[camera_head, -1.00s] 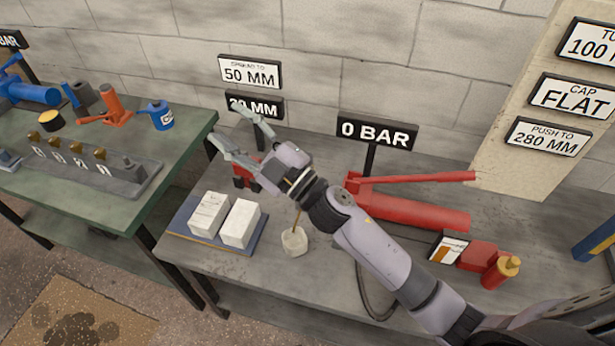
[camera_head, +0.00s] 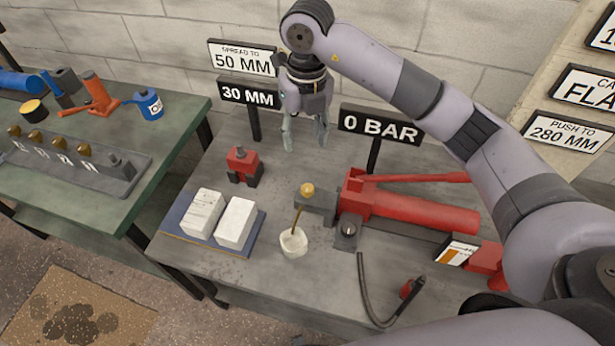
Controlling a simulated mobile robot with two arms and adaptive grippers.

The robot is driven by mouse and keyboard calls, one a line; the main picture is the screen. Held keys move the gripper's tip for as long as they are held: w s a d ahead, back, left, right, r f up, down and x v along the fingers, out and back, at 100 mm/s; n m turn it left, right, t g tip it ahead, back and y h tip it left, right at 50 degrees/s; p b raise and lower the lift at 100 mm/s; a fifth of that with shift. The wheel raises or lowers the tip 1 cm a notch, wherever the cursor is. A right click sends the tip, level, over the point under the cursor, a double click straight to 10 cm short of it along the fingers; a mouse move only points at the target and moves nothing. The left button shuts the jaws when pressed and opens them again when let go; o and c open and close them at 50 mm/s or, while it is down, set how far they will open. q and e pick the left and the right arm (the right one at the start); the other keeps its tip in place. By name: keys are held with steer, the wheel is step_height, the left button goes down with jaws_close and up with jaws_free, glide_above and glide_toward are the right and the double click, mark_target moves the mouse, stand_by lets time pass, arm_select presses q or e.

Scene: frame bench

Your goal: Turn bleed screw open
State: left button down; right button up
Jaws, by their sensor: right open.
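The red hand pump (camera_head: 420,208) lies on the grey bench with its long red lever (camera_head: 420,179) above it. A small dark block with a round, slotted-looking grey top (camera_head: 348,230) sits at the pump's left end; it may be the bleed screw, but I cannot tell for sure. My right gripper (camera_head: 306,140) points down with its two fingers apart and empty. It is above the back of the bench, up and left of the pump's end, and touches nothing visible. My left gripper is not in view.
A black hose (camera_head: 366,300) curves in front. The 0 BAR sign (camera_head: 380,127) stands behind the pump.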

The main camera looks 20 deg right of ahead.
steer(key=p, duration=0.4)
glide_toward(307, 187)
step_height(307, 187, down, 9)
steer(key=shift+a+r, duration=0.1)
steer(key=shift+r, duration=0.1)
jaws_close()
stand_by(0.4)
